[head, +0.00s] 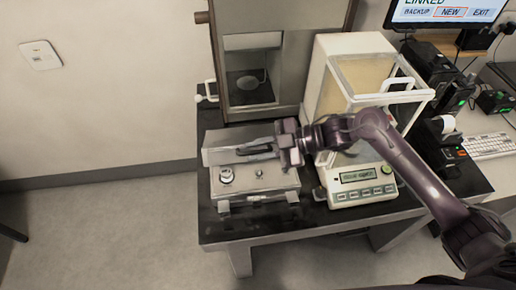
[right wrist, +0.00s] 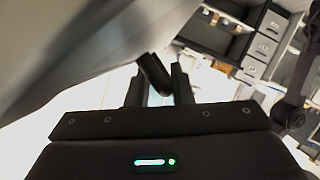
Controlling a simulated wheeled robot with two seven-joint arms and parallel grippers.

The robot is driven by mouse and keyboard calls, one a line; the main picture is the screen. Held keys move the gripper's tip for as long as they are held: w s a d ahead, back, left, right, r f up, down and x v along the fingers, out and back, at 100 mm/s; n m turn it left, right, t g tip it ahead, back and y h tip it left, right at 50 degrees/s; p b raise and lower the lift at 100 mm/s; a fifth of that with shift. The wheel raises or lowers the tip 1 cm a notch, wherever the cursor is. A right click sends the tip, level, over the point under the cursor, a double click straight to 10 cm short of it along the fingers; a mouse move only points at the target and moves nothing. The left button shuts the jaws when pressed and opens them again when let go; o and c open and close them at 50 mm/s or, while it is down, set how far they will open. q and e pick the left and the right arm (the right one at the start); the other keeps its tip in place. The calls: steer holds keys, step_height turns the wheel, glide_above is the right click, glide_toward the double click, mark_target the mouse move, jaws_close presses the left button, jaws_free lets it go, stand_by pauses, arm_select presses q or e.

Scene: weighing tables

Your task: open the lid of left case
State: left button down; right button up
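The grey metal case (head: 256,186) stands at the left of the black table in the head view. Its lid (head: 222,146) stands raised at the back. Two round metal pieces show in the open front part. My right gripper (head: 258,151) is at the lid's front, fingers pointing left. In the right wrist view, its fingers (right wrist: 158,88) are apart. A dark bar (right wrist: 153,72), perhaps the lid's handle, shows between them with gaps visible, and a large grey surface (right wrist: 75,55) fills the upper left. My left gripper is out of view.
A white balance (head: 362,184) with a glass enclosure stands right of the case. A glass-fronted cabinet (head: 262,112) is behind it. Black devices, a keyboard (head: 488,145) and a monitor (head: 440,12) are at the right.

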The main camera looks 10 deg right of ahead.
steer(key=shift+r, duration=0.1)
step_height(320, 180, up, 20)
steer(key=b, duration=0.4)
stand_by(0.3)
